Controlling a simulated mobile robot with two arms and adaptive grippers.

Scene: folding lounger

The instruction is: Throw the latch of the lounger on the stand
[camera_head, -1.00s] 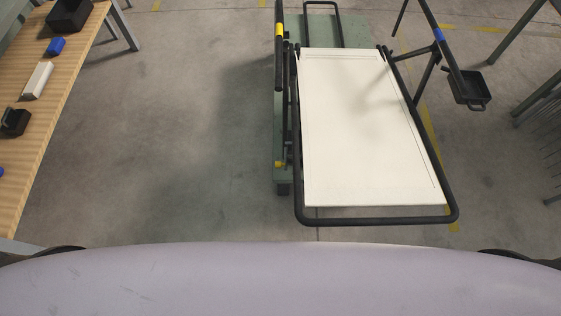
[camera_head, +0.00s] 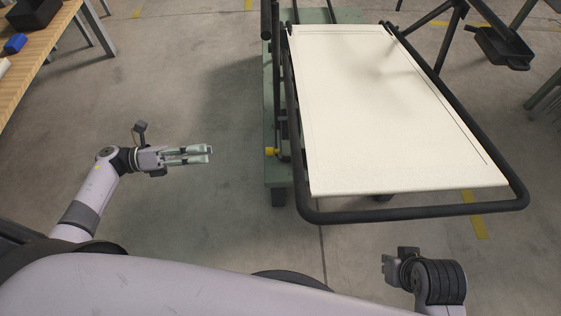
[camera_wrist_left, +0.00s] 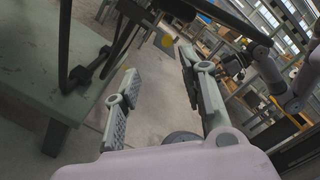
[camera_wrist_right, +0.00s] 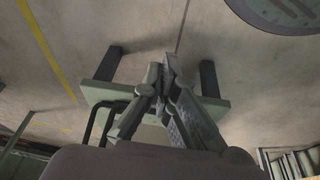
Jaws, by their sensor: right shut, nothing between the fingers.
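The lounger (camera_head: 390,120), a cream panel in a black tube frame, rests on the green stand (camera_head: 274,178) right of centre in the head view.
A wooden bench (camera_head: 40,48) with a black bin and a blue object stands at the upper left. A black tray (camera_head: 503,47) hangs at the upper right. The lounger frame's front bar (camera_head: 420,211) juts toward me. The floor between bench and stand is clear.

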